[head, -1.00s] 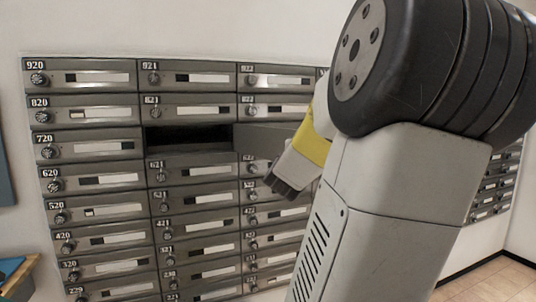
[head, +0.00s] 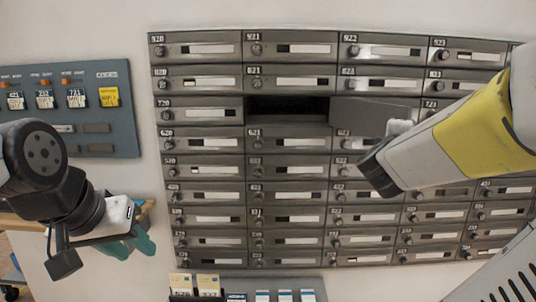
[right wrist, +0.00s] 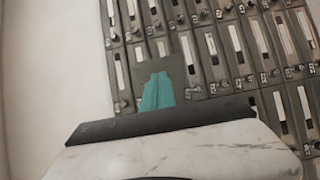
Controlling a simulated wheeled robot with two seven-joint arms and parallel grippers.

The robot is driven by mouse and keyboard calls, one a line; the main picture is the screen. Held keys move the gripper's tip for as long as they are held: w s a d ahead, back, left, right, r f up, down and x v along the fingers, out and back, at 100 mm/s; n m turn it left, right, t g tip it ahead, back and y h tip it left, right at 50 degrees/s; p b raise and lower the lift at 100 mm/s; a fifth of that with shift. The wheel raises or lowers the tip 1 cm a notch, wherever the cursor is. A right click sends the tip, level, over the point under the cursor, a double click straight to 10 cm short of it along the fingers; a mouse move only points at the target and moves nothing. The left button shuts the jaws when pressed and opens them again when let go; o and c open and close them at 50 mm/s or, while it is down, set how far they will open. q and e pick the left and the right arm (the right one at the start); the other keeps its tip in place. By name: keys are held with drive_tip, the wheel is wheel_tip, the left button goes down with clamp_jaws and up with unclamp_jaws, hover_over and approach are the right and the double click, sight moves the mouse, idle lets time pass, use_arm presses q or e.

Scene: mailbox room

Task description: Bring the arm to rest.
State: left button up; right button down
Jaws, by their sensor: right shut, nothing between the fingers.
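My right arm comes in from the right in the head view, with a yellow band and a grey link ending in a dark edge before the mailboxes. Its fingers are hidden there. In the right wrist view my right gripper (right wrist: 157,92) shows teal fingers together, with nothing between them, in front of the mailbox fronts. My left gripper (head: 130,245) has teal fingers and hangs at the lower left in the head view, below the key board; its opening is unclear. An open mailbox compartment (head: 287,110) shows a dark inside, and its door (head: 372,116) stands swung out to the right.
The mailbox wall (head: 290,192) fills the middle. A blue-grey board (head: 100,130) with tagged keys hangs at the left. A wooden table edge (head: 25,221) is behind my left arm. A rack (head: 245,286) with cards or envelopes stands at the bottom middle.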

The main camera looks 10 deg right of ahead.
drive_tip(key=s+a+f+m+g+y, duration=0.65)
drive_tip(key=a+f, duration=0.25)
drive_tip(key=f, duration=0.4)
drive_tip(key=s+a+f+m+y, duration=0.1)
drive_tip(key=a+y, duration=0.7)
drive_tip(key=a, duration=1.3)
drive_tip(key=shift+s+m, duration=0.45)
drive_tip(key=shift+s, duration=0.7)
drive_tip(key=shift+f+y, duration=0.1)
drive_tip(key=shift+y, duration=0.15)
